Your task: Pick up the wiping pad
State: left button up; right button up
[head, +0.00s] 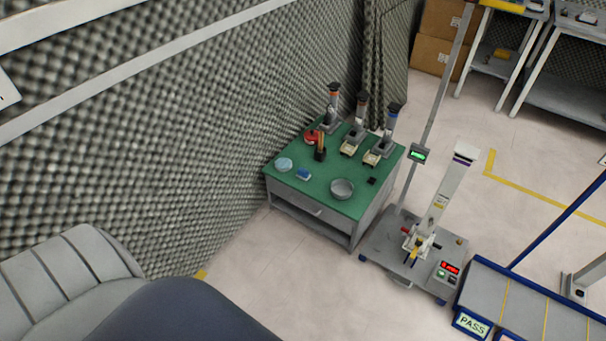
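A green-topped table (318,195) stands against the foam wall. Near its front left corner lie a pale blue round flat thing (284,164) and a small blue block-like thing (303,174), close together but apart. Either could be the wiping pad; they are too small to tell which. Neither of my grippers is in view, and nothing touches these two things.
The table also holds a grey round bowl (342,189), a red thing (311,137), a dark holder (320,154) and several upright stands at the back. A grey scale-like platform (385,250) stands right of the table. Floor in front is clear.

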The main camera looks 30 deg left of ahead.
aim_at(303, 173)
jog(key=u, duration=1.25)
jog(key=i+l+u, duration=0.45)
jog(key=i, duration=0.3)
jog(key=j, duration=0.1)
